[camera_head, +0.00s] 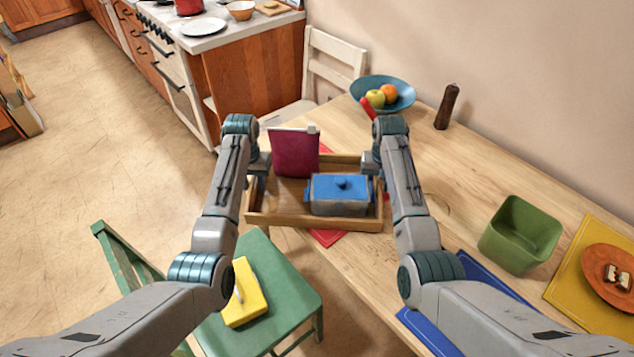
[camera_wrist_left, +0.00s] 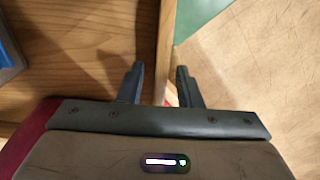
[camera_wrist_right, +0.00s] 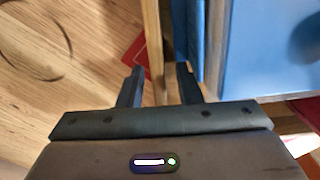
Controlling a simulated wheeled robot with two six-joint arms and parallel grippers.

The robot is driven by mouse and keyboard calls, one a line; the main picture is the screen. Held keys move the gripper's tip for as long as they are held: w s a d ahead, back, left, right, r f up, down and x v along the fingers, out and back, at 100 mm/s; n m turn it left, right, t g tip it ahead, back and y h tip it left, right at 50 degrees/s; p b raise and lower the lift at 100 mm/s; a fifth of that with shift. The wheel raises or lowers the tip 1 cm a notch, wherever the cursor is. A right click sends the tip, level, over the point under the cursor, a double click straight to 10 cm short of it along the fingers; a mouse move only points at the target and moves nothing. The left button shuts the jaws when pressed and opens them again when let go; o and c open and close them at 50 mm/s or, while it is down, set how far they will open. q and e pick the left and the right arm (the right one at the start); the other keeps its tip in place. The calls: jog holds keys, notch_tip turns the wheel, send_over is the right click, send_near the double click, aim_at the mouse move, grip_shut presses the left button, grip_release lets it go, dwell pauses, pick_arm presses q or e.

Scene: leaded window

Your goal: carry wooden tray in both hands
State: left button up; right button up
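The wooden tray (camera_head: 262,218) sits at the table's left edge, partly over a red mat, and seems to overhang the edge. It holds a dark red carton (camera_head: 295,152) and a grey pot with a blue lid (camera_head: 340,188). My left gripper (camera_head: 259,178) is at the tray's left side. In the left wrist view its fingers (camera_wrist_left: 158,85) are apart, one on each side of the tray wall (camera_wrist_left: 164,50), with gaps showing. My right gripper (camera_head: 374,172) is at the right side. In the right wrist view its fingers (camera_wrist_right: 160,85) stand apart around the wall (camera_wrist_right: 153,45).
On the table (camera_head: 450,190) are a blue bowl of fruit (camera_head: 398,93), a dark mill (camera_head: 446,107), a green bin (camera_head: 519,235) and a brown plate (camera_head: 612,272). A green chair (camera_head: 285,275) with a yellow item (camera_head: 243,295) stands below the tray. A pale chair (camera_head: 333,60) is behind.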

pick_arm(q)
notch_tip(320, 180, up, 11)
jog(key=shift+r, duration=0.1)
pick_arm(e)
jog(key=shift+r, duration=0.25)
pick_arm(q)
jog(key=shift+r, duration=0.15)
pick_arm(e)
notch_tip(320, 180, up, 12)
jog(key=shift+f, duration=0.25)
